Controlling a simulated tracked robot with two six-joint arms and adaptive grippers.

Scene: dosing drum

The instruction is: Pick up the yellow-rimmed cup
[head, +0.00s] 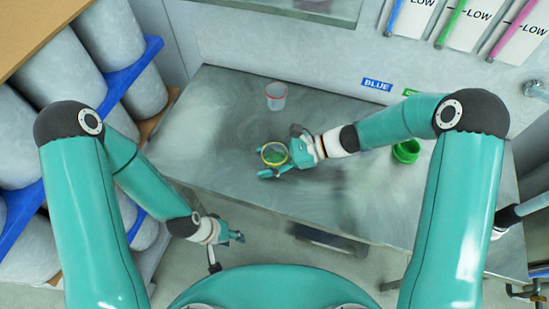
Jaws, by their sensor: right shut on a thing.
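The yellow-rimmed cup (274,145) is a small clear cup seen from above, near the middle of the steel table (225,120). My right gripper (272,160) reaches in from the right and is shut on the cup, with teal fingers at its sides. I cannot tell whether the cup touches the table or hangs just above it. My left gripper (238,237) is low, in front of the table's front edge and away from the cup. Its fingers are too small to tell whether they are open.
A clear red-rimmed cup (276,96) stands farther back on the table. A green container (407,151) stands to the right, partly behind my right arm. Blue-racked grey drums (65,75) fill the left side. The left part of the table is bare.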

